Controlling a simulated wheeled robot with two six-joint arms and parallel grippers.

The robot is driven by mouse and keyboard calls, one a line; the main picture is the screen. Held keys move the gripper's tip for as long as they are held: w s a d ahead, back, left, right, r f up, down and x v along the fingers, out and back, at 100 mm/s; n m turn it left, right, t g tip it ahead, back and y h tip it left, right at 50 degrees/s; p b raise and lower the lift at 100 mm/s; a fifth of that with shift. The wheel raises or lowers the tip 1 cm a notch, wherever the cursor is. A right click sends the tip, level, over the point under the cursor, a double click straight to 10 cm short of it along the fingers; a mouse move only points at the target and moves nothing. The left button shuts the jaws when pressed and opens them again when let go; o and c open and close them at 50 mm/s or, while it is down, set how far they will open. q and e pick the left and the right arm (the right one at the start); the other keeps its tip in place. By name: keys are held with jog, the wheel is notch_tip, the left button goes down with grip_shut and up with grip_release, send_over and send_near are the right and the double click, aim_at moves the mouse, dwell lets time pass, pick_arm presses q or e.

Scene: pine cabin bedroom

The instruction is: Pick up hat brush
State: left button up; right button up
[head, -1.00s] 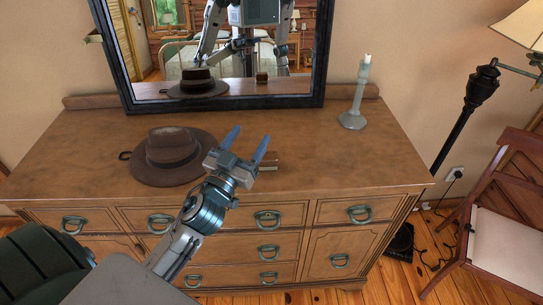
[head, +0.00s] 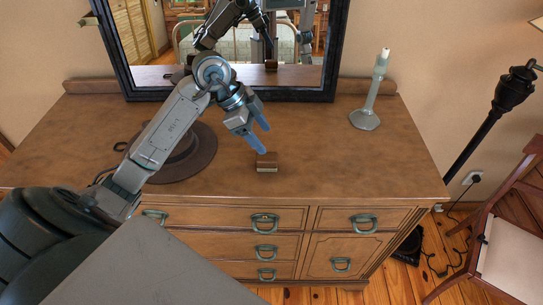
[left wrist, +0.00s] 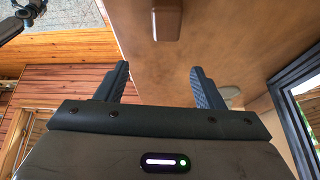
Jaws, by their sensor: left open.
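The hat brush (head: 267,160), a small brown block with a pale lower edge, sits on the dresser top near its front edge. It also shows in the left wrist view (left wrist: 167,20), beyond the fingertips and roughly in line with the gap between them. My left gripper (head: 262,136) is open and empty, its blue fingers pointing down just above and behind the brush in the head view. The fingers also show spread apart in the left wrist view (left wrist: 158,80). My right gripper is not directly in view.
A brown hat (head: 200,154) lies left of the brush, partly hidden by my left arm. A candlestick (head: 367,108) stands at the back right of the dresser (head: 340,165). A framed mirror (head: 331,60) stands behind. The dresser top right of the brush is clear.

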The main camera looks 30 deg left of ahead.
aim_at(268, 156)
pick_arm(q)
jog(key=shift+a+n+y, duration=0.4)
jog(key=shift+a, duration=0.45)
jog(key=shift+g+y, duration=0.3)
jog(key=x, duration=0.3)
jog(key=p+x, duration=0.1)
jog(key=x, duration=0.1)
jog(key=shift+a+f, duration=0.15)
jog(key=shift+a, duration=0.1)
jog(key=p+x, duration=0.1)
jog(key=x, duration=0.1)
jog(key=p+x, duration=0.1)
jog(key=x, duration=0.1)
jog(key=shift+s+d+f, duration=0.15)
jog(key=shift+d+f, duration=0.15)
jog(key=shift+f, duration=0.3)
jog(key=c, duration=0.9)
jog(key=shift+c, duration=1)
